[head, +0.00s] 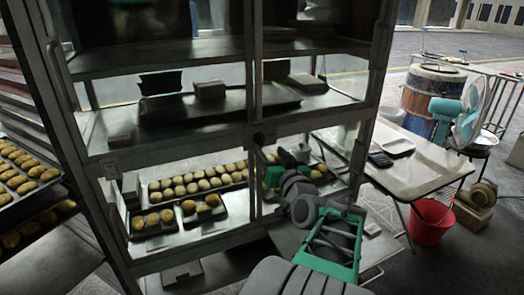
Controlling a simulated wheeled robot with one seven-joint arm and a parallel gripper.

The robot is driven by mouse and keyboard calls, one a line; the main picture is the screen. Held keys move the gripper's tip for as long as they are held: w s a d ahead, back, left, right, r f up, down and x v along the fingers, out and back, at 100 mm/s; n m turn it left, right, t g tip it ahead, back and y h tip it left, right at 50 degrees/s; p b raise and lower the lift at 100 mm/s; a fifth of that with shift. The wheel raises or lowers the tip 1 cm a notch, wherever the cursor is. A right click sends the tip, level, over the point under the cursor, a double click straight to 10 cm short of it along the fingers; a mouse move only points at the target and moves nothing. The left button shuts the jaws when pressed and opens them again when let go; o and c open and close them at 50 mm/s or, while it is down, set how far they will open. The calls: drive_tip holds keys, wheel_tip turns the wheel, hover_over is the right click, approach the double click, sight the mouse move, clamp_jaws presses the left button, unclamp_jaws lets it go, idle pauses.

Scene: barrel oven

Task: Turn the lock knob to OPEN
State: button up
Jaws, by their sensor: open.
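A small dark round knob (259,138) sits on the middle upright of the glass-fronted metal cabinet (250,75), where the crossbar meets it. I take it to be the lock knob; its marking is too small to read. My gripper (278,155) is in front of the cabinet, just below and right of the knob. It is open and appears empty. One dark finger shows close to the knob in the picture; whether it touches cannot be told. My arm hides part of the lower right pane.
Trays of round buns (198,180) sit inside the cabinet, with more buns on a rack (22,172) at left.

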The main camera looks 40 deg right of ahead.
sight(262, 141)
drive_tip(key=p+x, duration=0.1)
drive_tip(key=x, duration=0.6)
drive_tip(key=shift+w+a, duration=0.1)
drive_tip(key=shift+w, duration=0.05)
clamp_jaws()
